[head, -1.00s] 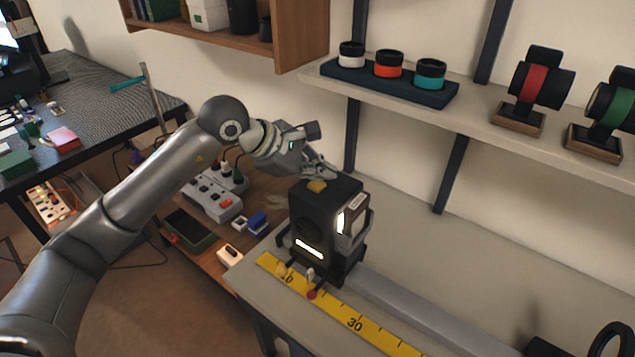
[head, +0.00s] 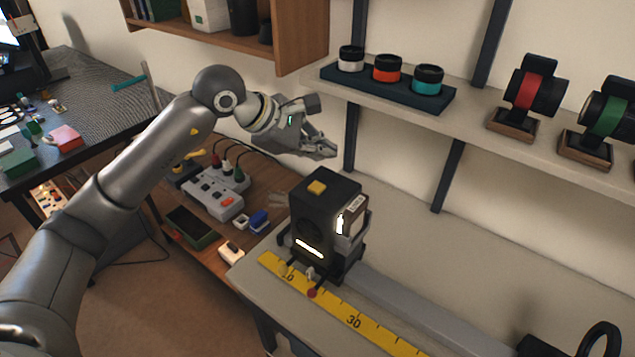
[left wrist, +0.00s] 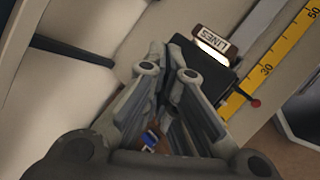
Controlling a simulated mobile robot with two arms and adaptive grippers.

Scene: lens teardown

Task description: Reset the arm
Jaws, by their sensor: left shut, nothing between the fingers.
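My left arm comes in from the left in the head view. Its gripper (head: 326,151) is above and a little behind the black lamp box, in free air near the wall. The fingers are shut and empty, and they also show shut in the left wrist view (left wrist: 168,52). The black box (head: 322,215) stands on the bench with a yellow button (head: 317,187) on top and lit slots on its front and side. In the left wrist view its lit sign (left wrist: 216,45) reads "LINES". My right gripper is in neither view.
A yellow ruler (head: 353,321) and a grey rail (head: 430,311) run along the bench. The wall shelf (head: 465,125) at the right carries ringed lenses. A wooden cabinet (head: 299,35) hangs above the gripper. A power strip (head: 213,193) lies on the lower shelf.

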